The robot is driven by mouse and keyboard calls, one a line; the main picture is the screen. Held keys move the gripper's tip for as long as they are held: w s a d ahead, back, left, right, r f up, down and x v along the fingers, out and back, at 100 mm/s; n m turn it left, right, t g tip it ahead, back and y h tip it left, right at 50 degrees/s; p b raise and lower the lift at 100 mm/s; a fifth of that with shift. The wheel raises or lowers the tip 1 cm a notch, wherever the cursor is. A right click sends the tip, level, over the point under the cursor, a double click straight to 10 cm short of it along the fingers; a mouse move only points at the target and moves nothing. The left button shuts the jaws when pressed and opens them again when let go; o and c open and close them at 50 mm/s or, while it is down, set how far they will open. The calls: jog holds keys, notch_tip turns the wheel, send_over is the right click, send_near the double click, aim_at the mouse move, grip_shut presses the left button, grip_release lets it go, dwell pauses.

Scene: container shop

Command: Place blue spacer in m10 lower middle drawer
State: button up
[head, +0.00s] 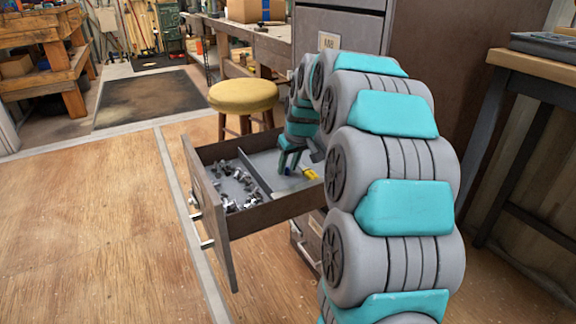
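An open drawer (250,217) juts out to the left from a dark metal cabinet (345,28). A thin divider splits it; several shiny metal parts (228,197) lie in the left part, and a small yellow piece (310,174) lies toward the right side. My gripper (289,170) points down into the drawer, left of the yellow piece, with its teal fingers low over the drawer floor. I cannot make out a blue spacer for certain; a tiny bluish spot shows by the fingertips. My arm hides much of the cabinet front, and no m10 label is readable.
A yellow-topped stool (243,96) stands close behind the drawer. A workbench (262,42) runs along the back, and a wooden table (530,66) stands at the right. The wooden floor (90,230) left of the drawer is clear, with a dark mat (150,97) farther back.

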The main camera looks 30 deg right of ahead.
jog(key=shift+o, duration=0.6)
jog(key=shift+r, duration=0.25)
jog(key=v, duration=1.1)
jog(key=shift+s+r, duration=0.15)
jog(key=shift+r, duration=0.25)
